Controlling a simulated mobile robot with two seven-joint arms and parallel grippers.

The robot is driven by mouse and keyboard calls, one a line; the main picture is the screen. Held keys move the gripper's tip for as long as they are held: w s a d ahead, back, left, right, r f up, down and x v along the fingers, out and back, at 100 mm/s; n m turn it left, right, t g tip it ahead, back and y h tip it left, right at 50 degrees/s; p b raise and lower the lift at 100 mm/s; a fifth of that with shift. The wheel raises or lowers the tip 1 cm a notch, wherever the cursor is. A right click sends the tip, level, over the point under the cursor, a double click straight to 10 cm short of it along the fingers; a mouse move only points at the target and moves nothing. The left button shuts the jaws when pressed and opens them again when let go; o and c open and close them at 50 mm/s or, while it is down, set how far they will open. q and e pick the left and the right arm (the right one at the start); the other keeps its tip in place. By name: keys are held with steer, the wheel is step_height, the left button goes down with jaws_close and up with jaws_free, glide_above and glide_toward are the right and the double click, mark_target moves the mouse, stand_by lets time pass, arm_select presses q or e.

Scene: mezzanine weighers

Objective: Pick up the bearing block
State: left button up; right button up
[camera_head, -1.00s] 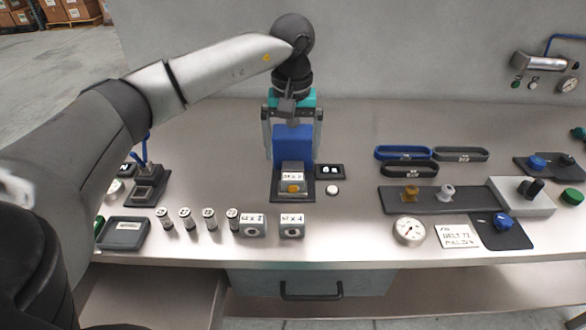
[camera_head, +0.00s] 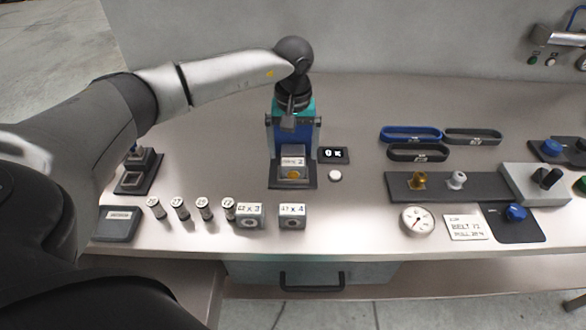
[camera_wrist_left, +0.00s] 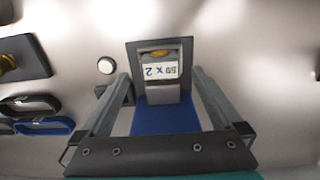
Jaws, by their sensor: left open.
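A grey bearing block (camera_head: 292,163) with a white label and a brass-coloured disc sits on a dark plate (camera_head: 306,181) in front of a blue upright part. In the left wrist view the block (camera_wrist_left: 164,70) shows between and just beyond the fingertips, its label reading about "x 2". My left gripper (camera_head: 293,148) is open, pointing down over the blue part, one finger on each side; it also fills the lower left wrist view (camera_wrist_left: 160,82). I see no grip on the block. Two similar labelled blocks (camera_head: 249,216) (camera_head: 292,216) stand near the front edge. My right gripper is not in view.
A small display (camera_head: 333,155) and white button (camera_head: 335,175) are right of the plate. Several small cylinders (camera_head: 180,208) stand front left. The bench behind the trays is clear.

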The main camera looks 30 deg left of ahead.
mark_target(293, 163)
arm_select(q)
step_height(293, 163, down, 5)
steer(key=shift+f, duration=0.15)
jaws_close()
stand_by(0.9)
